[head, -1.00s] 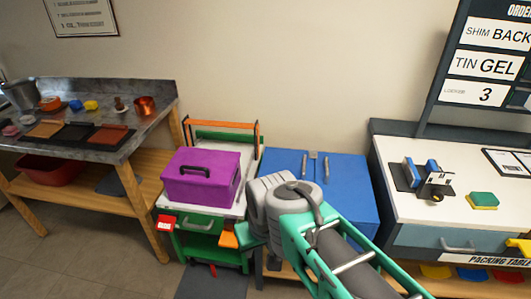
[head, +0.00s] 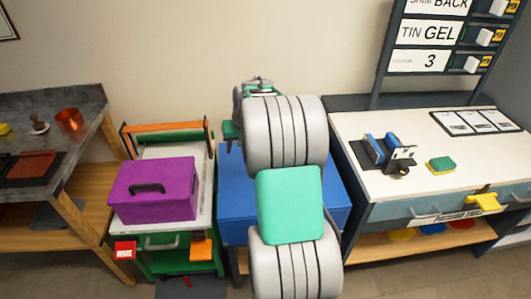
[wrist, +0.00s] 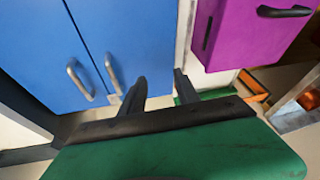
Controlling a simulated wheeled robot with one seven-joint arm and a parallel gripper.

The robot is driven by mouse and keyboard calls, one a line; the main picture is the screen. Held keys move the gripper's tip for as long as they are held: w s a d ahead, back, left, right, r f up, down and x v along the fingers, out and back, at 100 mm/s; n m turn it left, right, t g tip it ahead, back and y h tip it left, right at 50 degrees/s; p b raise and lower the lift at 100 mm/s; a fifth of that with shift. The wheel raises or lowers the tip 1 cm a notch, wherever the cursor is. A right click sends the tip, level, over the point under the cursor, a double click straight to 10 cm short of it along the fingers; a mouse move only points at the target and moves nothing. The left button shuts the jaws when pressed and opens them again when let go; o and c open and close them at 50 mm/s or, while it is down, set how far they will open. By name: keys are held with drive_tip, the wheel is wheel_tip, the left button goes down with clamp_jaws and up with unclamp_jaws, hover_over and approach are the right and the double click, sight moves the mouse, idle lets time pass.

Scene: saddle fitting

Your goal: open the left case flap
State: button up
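The blue case (head: 235,190) is in the middle of the head view, largely hidden behind my arm. Its handles are hidden there. The wrist view looks at it from the opposite side, showing two blue flaps with a seam between them. The left flap (wrist: 150,40) is on the right there, beside the purple box, with a silver bar handle (wrist: 113,73); its flap is shut. The other flap (wrist: 35,50) has its own handle (wrist: 77,82) and is also shut. My gripper (wrist: 160,78) is open and empty, one finger close to the left flap's handle; contact cannot be told.
A purple box (head: 155,190) stands on a green-framed cart (head: 205,212) left of the case. A white-topped packing table (head: 440,190) is close on the right, with a green and yellow sponge (head: 440,165). A wooden bench (head: 85,195) is farther left.

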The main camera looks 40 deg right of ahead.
drive_tip(key=d+f+m, duration=0.1)
drive_tip(key=d+f, duration=0.3)
drive_tip(key=d, duration=0.4)
drive_tip(key=d+f+m, duration=0.1)
drive_tip(key=d+f, duration=0.4)
drive_tip(key=d, duration=0.3)
drive_tip(key=shift+t, duration=0.3)
drive_tip(key=p+x, duration=0.1)
drive_tip(key=x, duration=0.5)
drive_tip(key=shift+w+a+f, duration=0.15)
drive_tip(key=shift+w+a, duration=0.05)
drive_tip(key=shift+w+f, duration=0.15)
drive_tip(key=shift+f, duration=0.1)
drive_tip(key=shift+c, duration=0.2)
clamp_jaws()
